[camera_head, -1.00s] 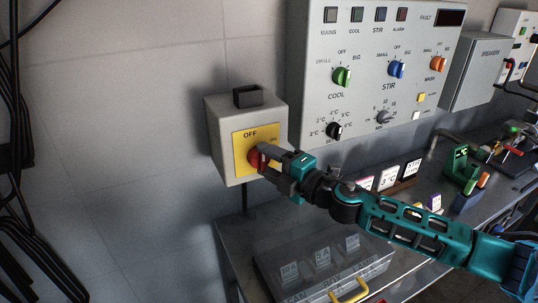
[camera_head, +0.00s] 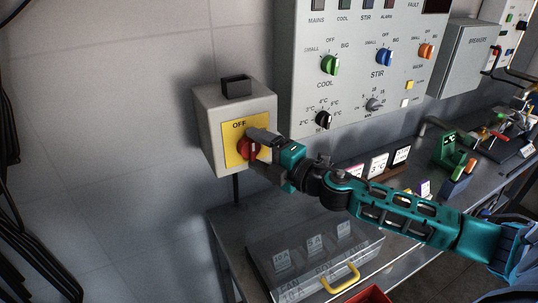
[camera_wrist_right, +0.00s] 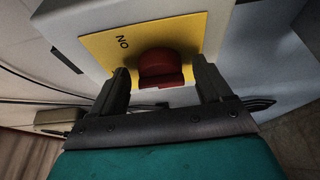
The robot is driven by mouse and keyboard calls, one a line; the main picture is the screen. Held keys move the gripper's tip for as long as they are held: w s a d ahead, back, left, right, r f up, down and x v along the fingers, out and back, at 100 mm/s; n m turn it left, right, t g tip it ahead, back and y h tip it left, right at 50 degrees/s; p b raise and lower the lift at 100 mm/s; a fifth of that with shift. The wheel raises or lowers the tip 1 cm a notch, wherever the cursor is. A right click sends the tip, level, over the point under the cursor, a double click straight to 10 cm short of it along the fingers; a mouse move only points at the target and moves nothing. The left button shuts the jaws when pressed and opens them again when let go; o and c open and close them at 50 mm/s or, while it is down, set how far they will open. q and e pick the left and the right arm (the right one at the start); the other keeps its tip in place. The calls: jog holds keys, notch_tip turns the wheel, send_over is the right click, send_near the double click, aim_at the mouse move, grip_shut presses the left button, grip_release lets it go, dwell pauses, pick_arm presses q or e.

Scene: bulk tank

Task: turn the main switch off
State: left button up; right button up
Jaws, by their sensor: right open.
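The main switch is a red rotary knob (camera_head: 246,149) on a yellow plate (camera_head: 232,157) marked OFF at its top, on the front of a grey wall box (camera_head: 208,132). In the wrist view the red knob (camera_wrist_right: 161,68) stands between the fingers, with ON readable on the plate beside it. My right gripper (camera_head: 262,150) is open at the knob, one finger on either side of it; in the wrist view its fingers (camera_wrist_right: 163,88) show a gap to the knob. The gripper partly hides the plate's right side in the head view. My left gripper is not in view.
A grey control panel (camera_head: 350,105) with coloured knobs is right of the box. Below is a metal bench with a clear lidded case (camera_head: 290,262) with a yellow handle (camera_head: 341,279). Card stands (camera_head: 376,166) are behind my right arm.

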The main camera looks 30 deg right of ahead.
jog(key=b+v, duration=0.2)
jog(key=v, duration=1)
jog(key=shift+s+d, duration=0.2)
jog(key=shift+s, duration=0.15)
dwell(0.5)
